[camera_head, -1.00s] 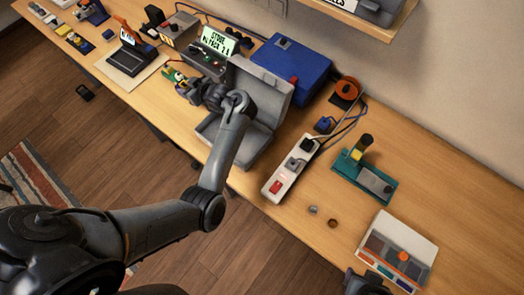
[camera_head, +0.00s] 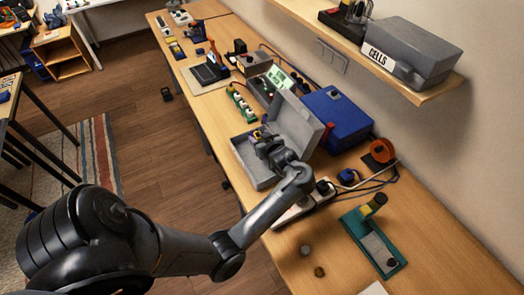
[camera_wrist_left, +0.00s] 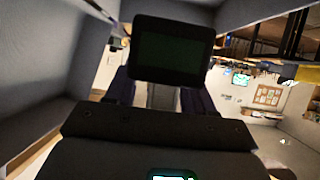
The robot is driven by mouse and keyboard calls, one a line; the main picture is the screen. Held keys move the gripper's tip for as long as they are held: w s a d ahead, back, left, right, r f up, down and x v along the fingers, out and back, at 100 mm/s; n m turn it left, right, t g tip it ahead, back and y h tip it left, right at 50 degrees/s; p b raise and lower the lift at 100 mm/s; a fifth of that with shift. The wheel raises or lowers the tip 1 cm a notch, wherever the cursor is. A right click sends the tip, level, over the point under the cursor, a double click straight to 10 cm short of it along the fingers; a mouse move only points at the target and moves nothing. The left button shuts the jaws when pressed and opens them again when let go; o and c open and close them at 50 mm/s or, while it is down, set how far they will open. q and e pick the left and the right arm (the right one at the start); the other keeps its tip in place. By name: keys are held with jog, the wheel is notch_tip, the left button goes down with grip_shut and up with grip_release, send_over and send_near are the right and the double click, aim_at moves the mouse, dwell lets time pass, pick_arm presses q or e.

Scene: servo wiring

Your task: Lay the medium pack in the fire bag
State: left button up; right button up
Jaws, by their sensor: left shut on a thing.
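The fire bag appears to be the grey open case (camera_head: 240,152) on the bench, its lid (camera_head: 297,125) raised at the back. My left gripper (camera_head: 262,137) is over the case's opening, shut on a small pack (camera_head: 257,133) with yellow and dark purple showing. Most of the pack is hidden by the gripper, so its size is hard to tell. My right gripper is out of view.
A white power strip (camera_head: 290,214) lies close to my forearm, with a teal stand (camera_head: 372,240) to the right.

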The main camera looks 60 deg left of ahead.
pick_arm(q)
jog(key=shift+w+d+f, duration=0.15)
jog(key=shift+d+f, duration=0.05)
jog(key=shift+f, duration=0.45)
notch_tip(320, 180, down, 3)
jog(key=shift+r+b, duration=0.1)
jog(key=shift+b, duration=0.2)
jog(key=shift+f, duration=0.25)
jog(key=shift+f, duration=0.15)
jog(key=shift+f+b, duration=0.3)
jog(key=shift+f, duration=0.05)
jog(key=shift+f, duration=0.1)
jog(key=o, duration=1.4)
